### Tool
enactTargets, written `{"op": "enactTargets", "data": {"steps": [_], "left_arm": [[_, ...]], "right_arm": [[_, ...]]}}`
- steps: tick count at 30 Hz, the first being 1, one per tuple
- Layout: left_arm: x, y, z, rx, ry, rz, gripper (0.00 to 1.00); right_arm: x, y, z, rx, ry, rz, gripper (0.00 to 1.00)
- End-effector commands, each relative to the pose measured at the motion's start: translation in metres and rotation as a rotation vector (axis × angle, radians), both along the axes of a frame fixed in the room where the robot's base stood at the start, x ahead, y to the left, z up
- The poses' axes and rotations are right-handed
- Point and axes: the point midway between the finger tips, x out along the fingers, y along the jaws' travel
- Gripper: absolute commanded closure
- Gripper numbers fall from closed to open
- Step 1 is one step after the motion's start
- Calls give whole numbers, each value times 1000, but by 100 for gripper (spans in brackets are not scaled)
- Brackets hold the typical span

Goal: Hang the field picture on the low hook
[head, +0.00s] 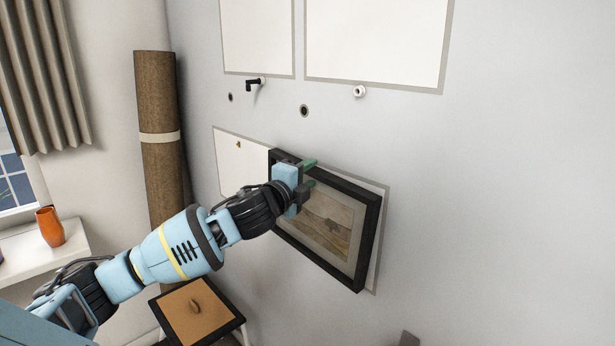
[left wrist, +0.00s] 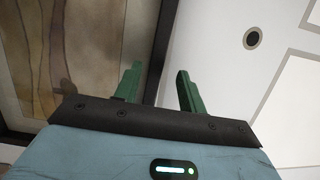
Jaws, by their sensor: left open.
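The field picture (head: 326,222), a brown landscape in a pale mount and black frame, is at the wall over a pale patch, slightly tilted. It also shows in the left wrist view (left wrist: 75,50). My left gripper (head: 309,173) is open at the frame's upper edge. In the left wrist view its green fingers (left wrist: 158,88) stand on either side of the frame's dark bar, with gaps visible. A small brass-coloured hook (head: 238,144) is on the wall left of the picture. Whether a hook is behind the picture is hidden. My right gripper is not in view.
Above are a black hook (head: 254,83), a white knob (head: 359,91) and a dark round wall fitting (head: 304,110). A rolled brown carpet (head: 160,105) stands in the corner. A cork-topped stool (head: 197,311) is below. An orange vase (head: 50,227) stands on the sill. The right wall is bare.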

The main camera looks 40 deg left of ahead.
Motion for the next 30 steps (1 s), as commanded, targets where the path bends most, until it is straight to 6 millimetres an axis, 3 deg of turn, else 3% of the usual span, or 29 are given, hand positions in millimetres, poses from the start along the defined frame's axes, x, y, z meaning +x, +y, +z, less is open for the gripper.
{"op": "enactTargets", "data": {"steps": [9, 19, 30], "left_arm": [[-2, 0, -4, -1, 6, 0, 60], [-41, -6, -6, 2, 8, 2, 60], [-69, -10, -4, 0, 4, 1, 60]], "right_arm": [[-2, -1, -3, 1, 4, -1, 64], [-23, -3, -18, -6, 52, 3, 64], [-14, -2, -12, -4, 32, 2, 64]]}}
